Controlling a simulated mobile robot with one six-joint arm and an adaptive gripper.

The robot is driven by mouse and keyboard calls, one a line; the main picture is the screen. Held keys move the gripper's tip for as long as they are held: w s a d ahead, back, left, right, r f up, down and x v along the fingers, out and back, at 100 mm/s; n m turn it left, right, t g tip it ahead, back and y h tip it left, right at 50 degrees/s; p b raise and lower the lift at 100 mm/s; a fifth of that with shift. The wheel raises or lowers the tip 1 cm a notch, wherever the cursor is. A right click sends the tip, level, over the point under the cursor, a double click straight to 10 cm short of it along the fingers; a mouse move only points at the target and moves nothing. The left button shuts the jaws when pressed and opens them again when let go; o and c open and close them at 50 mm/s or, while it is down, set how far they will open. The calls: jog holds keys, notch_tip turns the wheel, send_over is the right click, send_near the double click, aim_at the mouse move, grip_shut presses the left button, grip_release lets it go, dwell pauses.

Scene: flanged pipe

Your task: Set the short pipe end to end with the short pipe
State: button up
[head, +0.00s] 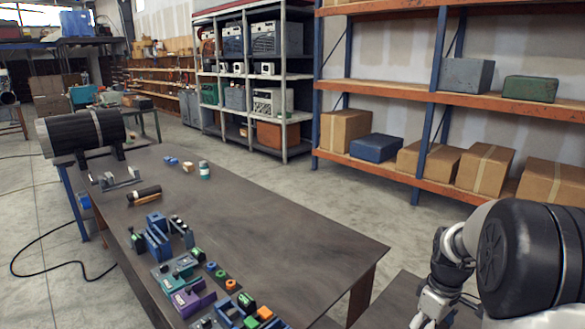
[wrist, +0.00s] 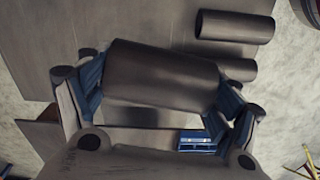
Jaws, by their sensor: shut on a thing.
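My gripper (wrist: 160,95) is shut on a short, dark grey pipe (wrist: 165,72) in the wrist view, with a finger at each end of it. The pipe lies across the picture, tilted slightly down to the right. A second short pipe (wrist: 238,27), hollow with its open end to the left, lies on a dark surface at the upper right, apart from the held one. Another short pipe (wrist: 240,70) lies below it, its left part hidden behind the held pipe. In the head view my gripper (head: 430,312) is cut off at the bottom right and the held pipe does not show.
In the head view a long table (head: 270,215) carries blue, teal and purple fixtures (head: 180,285) at its near left. A large dark ribbed cylinder (head: 85,132) stands on supports at the far left. Shelving (head: 425,95) lines the back. The table's right half is bare.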

jog(key=s+a+f+m+b, duration=0.1)
jog(key=a+f+m, duration=0.2)
jog(key=a, duration=0.7)
jog(key=s+a+f+m+b, duration=0.1)
jog(key=a+f+m, duration=0.2)
jog(key=a, duration=0.8)
jog(key=shift+a+f, duration=0.15)
jog(key=shift+f, duration=0.35)
